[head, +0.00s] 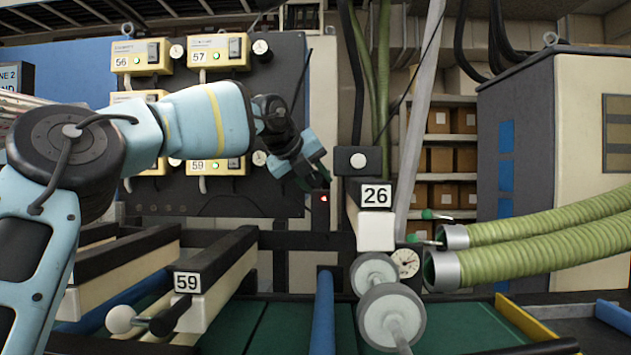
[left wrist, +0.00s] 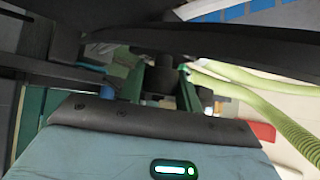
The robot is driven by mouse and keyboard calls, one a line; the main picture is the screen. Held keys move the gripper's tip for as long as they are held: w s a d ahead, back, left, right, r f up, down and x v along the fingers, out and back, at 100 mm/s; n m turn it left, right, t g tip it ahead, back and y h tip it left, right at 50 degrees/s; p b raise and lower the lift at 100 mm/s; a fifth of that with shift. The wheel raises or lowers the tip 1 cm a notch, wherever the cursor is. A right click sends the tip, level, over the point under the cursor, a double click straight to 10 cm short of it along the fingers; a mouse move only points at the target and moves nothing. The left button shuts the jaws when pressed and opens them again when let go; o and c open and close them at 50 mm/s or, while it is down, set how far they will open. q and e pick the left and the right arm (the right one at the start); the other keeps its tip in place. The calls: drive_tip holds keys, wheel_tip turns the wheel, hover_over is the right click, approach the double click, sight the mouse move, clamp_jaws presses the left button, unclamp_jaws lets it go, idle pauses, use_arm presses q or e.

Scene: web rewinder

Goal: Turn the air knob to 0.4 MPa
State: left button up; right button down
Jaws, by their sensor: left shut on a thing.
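My left gripper (head: 316,178) is at the right edge of the black control panel, with its jaws pointing down and to the right. In the left wrist view the jaws (left wrist: 160,88) are shut on a dark knob-like thing (left wrist: 164,74), which looks like the air knob. In the head view the gripper body hides it. A round pressure gauge (head: 407,262) with a white face is below the "26" sign; its needle is too small to read. My right gripper is in neither view.
The black panel (head: 270,185) carries several yellow boxes (head: 218,52) with small dials. A black box with a white button (head: 357,160) is just right of the gripper. Green hoses (head: 550,245) are at the right; metal rollers (head: 390,315) are below.

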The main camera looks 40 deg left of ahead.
use_arm(q)
drive_tip(key=o, duration=1)
drive_tip(key=shift+s+r, duration=0.1)
drive_tip(key=v, duration=0.7)
drive_tip(key=shift+s+r+b, duration=0.15)
drive_tip(key=shift+s+b, duration=0.1)
drive_tip(key=shift+b, duration=0.15)
